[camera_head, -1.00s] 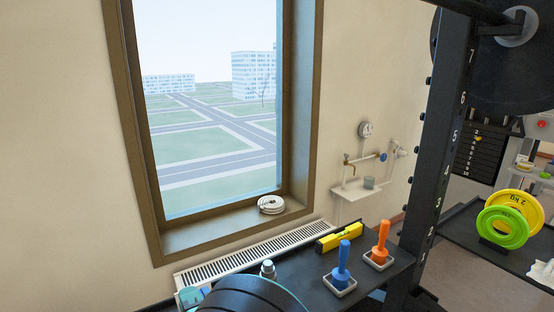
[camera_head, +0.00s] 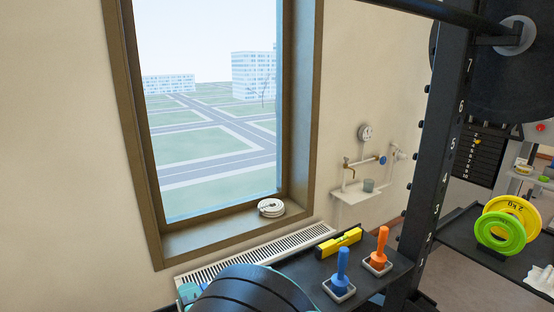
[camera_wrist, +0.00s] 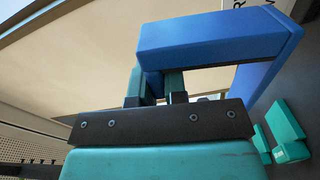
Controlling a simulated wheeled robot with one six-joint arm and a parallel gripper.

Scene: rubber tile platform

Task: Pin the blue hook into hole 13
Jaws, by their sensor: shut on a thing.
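In the wrist view a blue angular bracket, the blue hook (camera_wrist: 215,42), fills the upper right, with one long arm and a shorter part bending down at the right. My gripper (camera_wrist: 158,78) is shut on it; its two teal fingers meet the underside of the hook near its left end. The black upright post (camera_head: 446,150) stands at the right in the head view, with white numbers 1 to 7 readable up its face. Hole 13 is not in view. My gripper and the hook do not show in the head view.
A black shelf carries a blue-handled pin (camera_head: 342,268), an orange-handled pin (camera_head: 381,246) and a yellow level (camera_head: 340,241), left of the post. A black bar (camera_head: 440,12) crosses at the upper right. Yellow and green plates (camera_head: 500,232) stand beyond the post.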

